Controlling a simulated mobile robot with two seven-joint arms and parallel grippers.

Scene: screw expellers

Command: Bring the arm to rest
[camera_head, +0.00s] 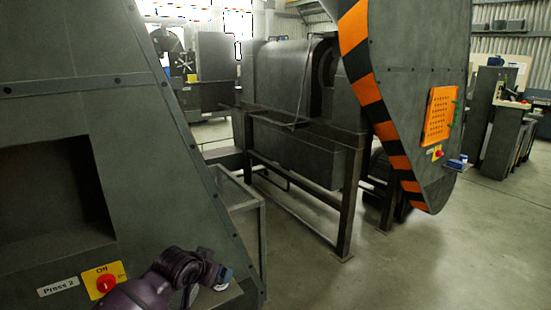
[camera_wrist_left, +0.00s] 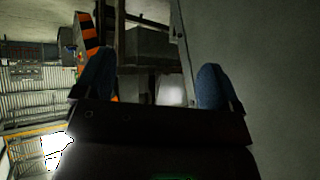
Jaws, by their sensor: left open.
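My left arm (camera_head: 165,280) is purple and comes in at the bottom of the head view, bent in front of the grey Press 2 machine (camera_head: 105,180). My left gripper (camera_wrist_left: 154,82) shows in the wrist view as two blue fingers set wide apart, open with nothing between them. In the head view only a small part of its end shows, near the lower right corner of the machine; the fingers are not clear there. The plain grey surface at the right of the wrist view is close to the right finger. My right gripper is not in view.
A yellow plate with a red knob (camera_head: 106,282) is beside my arm on the machine. A grey guard with orange and black stripes (camera_head: 385,115) hangs at the centre right. A metal frame (camera_head: 345,200) stands behind. The floor (camera_head: 430,265) at lower right is clear.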

